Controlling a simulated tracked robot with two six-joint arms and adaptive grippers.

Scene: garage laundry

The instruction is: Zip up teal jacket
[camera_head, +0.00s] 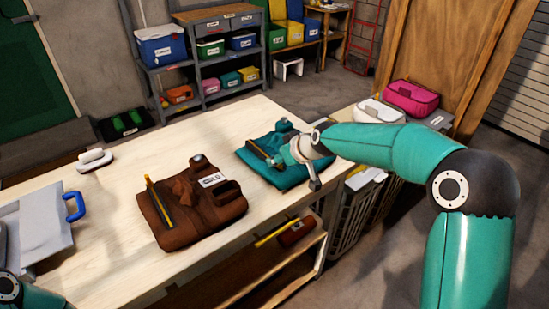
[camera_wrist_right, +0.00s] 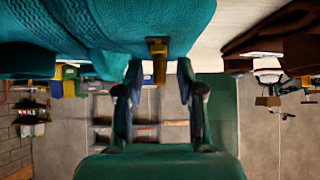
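The teal jacket (camera_head: 290,176) lies folded on the right end of the pale workbench, with a dark and yellow zip strip (camera_head: 256,151) along its left part. My right gripper (camera_head: 282,158) is low over the jacket, beside the strip. In the right wrist view the teal jacket (camera_wrist_right: 130,25) fills the upper left. A yellow-orange zip pull (camera_wrist_right: 158,62) hangs from its edge between the fingertips of my right gripper (camera_wrist_right: 160,70), with gaps on both sides. That gripper is open. My left gripper is not in view; only part of my left arm shows.
A brown jacket (camera_head: 190,215) with a yellow strip lies mid-bench, left of the teal one. A grey board with a blue handle (camera_head: 74,206) and a white iron-like object (camera_head: 94,159) are further left.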

